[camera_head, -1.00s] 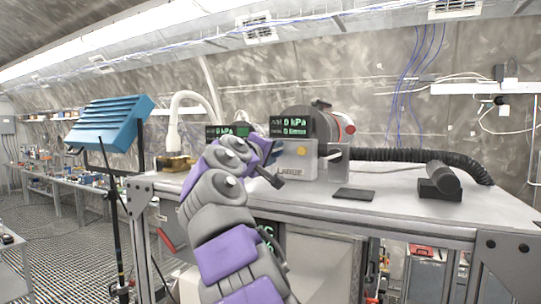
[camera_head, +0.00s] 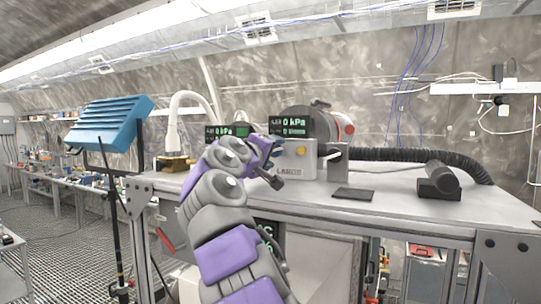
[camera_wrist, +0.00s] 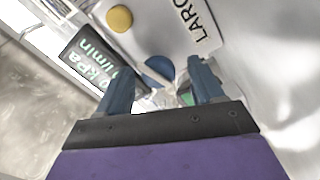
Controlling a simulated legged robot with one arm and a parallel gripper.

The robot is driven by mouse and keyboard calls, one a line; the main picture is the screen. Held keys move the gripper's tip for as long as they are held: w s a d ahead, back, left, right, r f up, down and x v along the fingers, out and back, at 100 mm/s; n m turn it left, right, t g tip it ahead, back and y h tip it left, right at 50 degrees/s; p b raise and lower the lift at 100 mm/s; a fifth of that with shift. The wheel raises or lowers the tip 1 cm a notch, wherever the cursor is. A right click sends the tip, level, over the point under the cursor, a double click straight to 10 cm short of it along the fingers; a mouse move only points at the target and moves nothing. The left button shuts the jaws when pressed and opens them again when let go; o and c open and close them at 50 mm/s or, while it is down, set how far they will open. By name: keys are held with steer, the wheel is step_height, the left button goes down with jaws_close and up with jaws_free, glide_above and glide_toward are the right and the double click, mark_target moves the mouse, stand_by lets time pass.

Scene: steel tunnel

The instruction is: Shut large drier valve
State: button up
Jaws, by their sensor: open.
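The large drier is a light grey box (camera_head: 304,164) with a label starting "LAR" and a yellow round button (camera_head: 301,150), on the bench. The box face and its label (camera_wrist: 196,20) also show in the wrist view. A blue rounded part (camera_wrist: 158,70), perhaps the valve handle, lies between and just beyond my fingertips in the wrist view; contact is unclear. My gripper (camera_head: 275,168) is open at the box's left side, hiding part of it. Its two blue fingers (camera_wrist: 160,75) stand apart in the wrist view.
A kPa display (camera_head: 289,126) stands above the box; a display (camera_wrist: 92,62) is close to the left finger in the wrist view. A dark flat pad (camera_head: 353,194) lies in front.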

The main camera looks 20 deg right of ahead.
steer(key=shift+a, duration=0.1)
steer(key=v, duration=1.7)
steer(key=shift+a+b, duration=0.2)
steer(key=shift+b, duration=0.2)
steer(key=shift+d, duration=0.1)
